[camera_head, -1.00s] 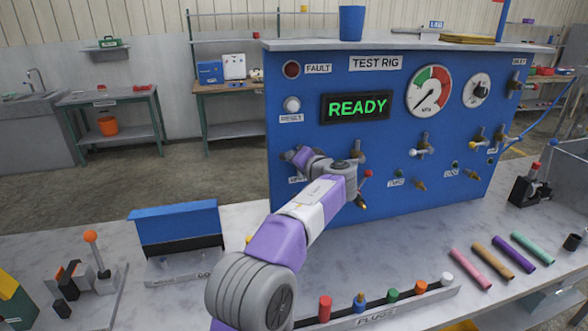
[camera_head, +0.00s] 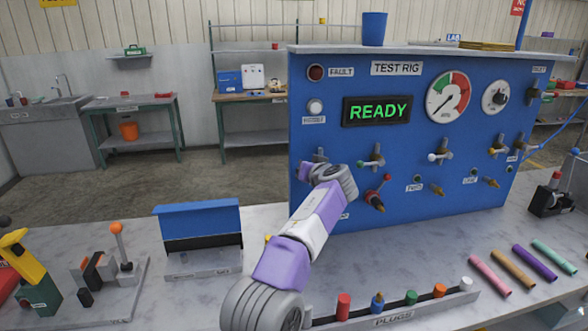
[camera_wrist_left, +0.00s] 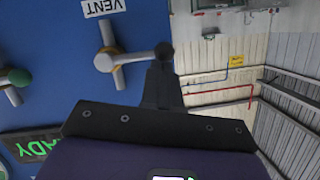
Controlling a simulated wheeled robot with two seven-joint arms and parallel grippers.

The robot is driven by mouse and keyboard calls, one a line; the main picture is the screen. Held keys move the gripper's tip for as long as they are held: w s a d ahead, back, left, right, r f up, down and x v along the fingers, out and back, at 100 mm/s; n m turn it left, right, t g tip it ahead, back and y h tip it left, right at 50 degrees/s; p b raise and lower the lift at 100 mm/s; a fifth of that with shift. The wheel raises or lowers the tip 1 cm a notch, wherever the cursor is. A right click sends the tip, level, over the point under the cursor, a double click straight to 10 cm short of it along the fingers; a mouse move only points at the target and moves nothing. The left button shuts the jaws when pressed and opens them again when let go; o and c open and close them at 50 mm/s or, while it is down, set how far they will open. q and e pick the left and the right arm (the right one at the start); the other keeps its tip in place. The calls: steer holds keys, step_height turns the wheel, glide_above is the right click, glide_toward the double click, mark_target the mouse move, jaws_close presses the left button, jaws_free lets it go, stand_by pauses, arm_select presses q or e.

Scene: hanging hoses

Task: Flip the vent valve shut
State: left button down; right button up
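The vent valve (camera_wrist_left: 112,62) is in the left wrist view, on the blue panel beside the upside-down VENT label (camera_wrist_left: 103,7). Its pale lever points right, toward the panel's edge, and ends in a black knob (camera_wrist_left: 163,50). In the head view the valve (camera_head: 320,156) shows only partly behind my left wrist. My left gripper (camera_wrist_left: 160,78) appears shut, its dark fingers together as one narrow post. The fingertips overlap the knob end in view; I cannot tell whether they touch. In the head view the fingers are hidden. My right gripper is out of view.
The test rig panel (camera_head: 330,210) carries a green-knobbed valve (camera_head: 372,156) and a red-tipped one (camera_head: 376,196) right of my arm. A plug rack (camera_head: 400,316) lies in front. A blue open box (camera_head: 198,220) and a lever stand (camera_head: 118,270) are at left.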

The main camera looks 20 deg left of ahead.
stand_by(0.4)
arm_select(q)
steer(key=w+r+v, duration=0.1)
steer(key=r+v, duration=0.1)
steer(key=v, duration=1)
steer(key=shift+d+r, duration=0.4)
steer(key=shift+d, duration=0.05)
steer(key=shift+s, duration=0.1)
